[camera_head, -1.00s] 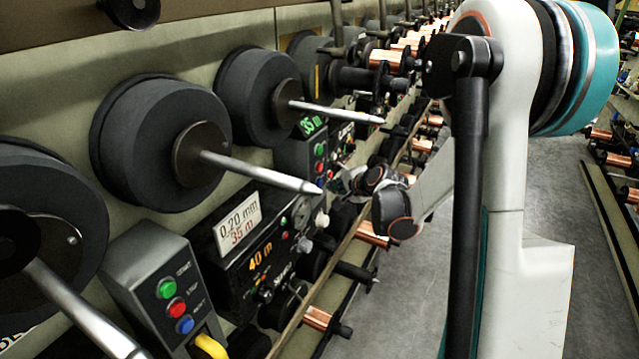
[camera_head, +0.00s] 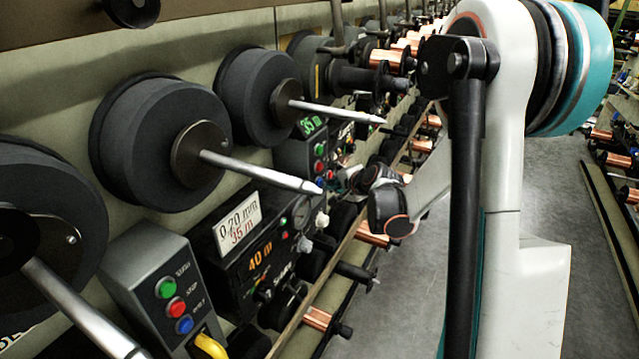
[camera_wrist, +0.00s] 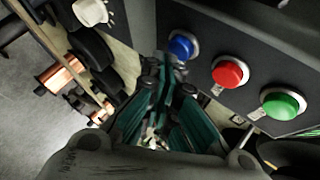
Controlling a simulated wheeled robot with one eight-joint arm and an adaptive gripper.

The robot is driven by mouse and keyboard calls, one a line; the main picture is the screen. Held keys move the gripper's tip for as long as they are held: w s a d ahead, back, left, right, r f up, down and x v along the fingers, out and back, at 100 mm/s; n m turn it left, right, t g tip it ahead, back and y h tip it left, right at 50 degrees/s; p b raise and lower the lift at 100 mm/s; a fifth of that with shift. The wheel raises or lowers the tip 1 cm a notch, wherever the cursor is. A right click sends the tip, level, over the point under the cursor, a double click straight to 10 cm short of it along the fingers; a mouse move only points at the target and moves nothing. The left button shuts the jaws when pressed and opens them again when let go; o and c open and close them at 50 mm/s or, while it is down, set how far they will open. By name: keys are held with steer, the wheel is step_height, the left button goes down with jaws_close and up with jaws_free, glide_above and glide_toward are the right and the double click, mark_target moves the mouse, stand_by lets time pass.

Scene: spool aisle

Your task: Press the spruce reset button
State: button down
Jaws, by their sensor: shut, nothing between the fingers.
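In the wrist view a control box shows a blue button (camera_wrist: 181,46), a red button (camera_wrist: 230,72) and a green button (camera_wrist: 283,104) in a slanting row. My gripper (camera_wrist: 165,62) is shut and empty, its tips close beside the blue button in the picture; I cannot tell whether they touch it. In the head view the wrist reaches a farther box with a green button (camera_head: 319,149) and a red button (camera_head: 319,166), my gripper (camera_head: 338,182) near its lower part. The button labels there are too small to read.
A nearer control box (camera_head: 150,275) has green, red and blue buttons and a yellow cable. Large dark spool drums (camera_head: 150,145) with protruding metal spindles line the wall. A dial panel (camera_head: 270,250) sits between the boxes. Copper spools (camera_wrist: 62,76) lie below; the aisle floor (camera_head: 420,290) is clear.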

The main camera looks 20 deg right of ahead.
steer(key=shift+w+a, duration=0.3)
steer(key=shift+w, duration=0.05)
stand_by(0.4)
steer(key=shift+s+d, duration=0.6)
steer(key=shift+s, duration=0.15)
steer(key=s+d, duration=0.3)
steer(key=s, duration=0.1)
steer(key=shift+s+d+b, duration=0.35)
steer(key=shift+s+b, duration=0.05)
steer(key=shift+b, duration=0.05)
stand_by(0.8)
